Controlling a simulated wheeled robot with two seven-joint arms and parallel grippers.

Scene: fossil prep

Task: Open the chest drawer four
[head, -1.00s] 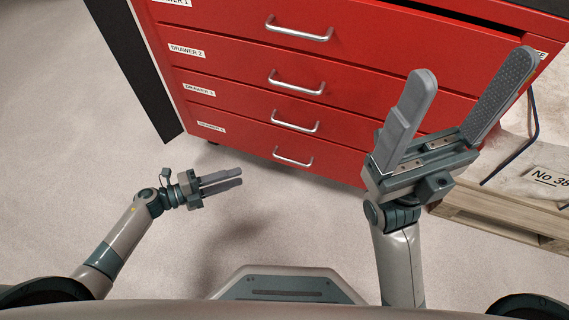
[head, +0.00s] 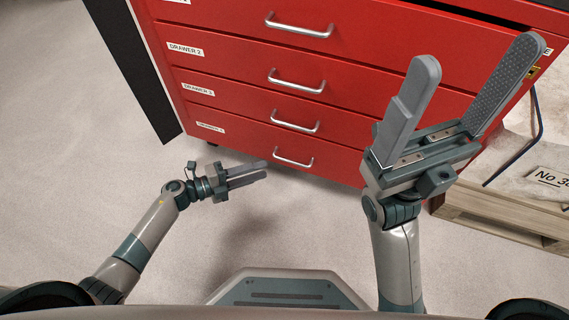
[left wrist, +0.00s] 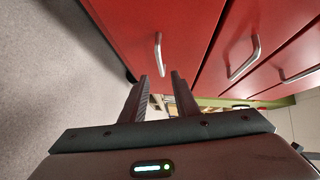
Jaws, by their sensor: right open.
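The red chest (head: 350,55) has a stack of drawers with silver bar handles, all looking closed where visible. The lowest drawer (head: 240,140) has a small label, too small to read, and a bar handle (head: 293,157). My left gripper (head: 266,169) is open and empty, just left of that handle and apart from it. In the left wrist view my left fingers (left wrist: 161,76) stand apart, with the lowest handle (left wrist: 159,53) ahead, in line with the gap between them. My right gripper (head: 482,55) is open and empty, raised in front of the chest's right side.
A wooden pallet (head: 500,215) with a pale wrapped block (head: 515,160) labelled "No 38" stands at the right of the chest. A dark panel (head: 135,70) stands at the chest's left side. The floor (head: 60,150) at left is clear.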

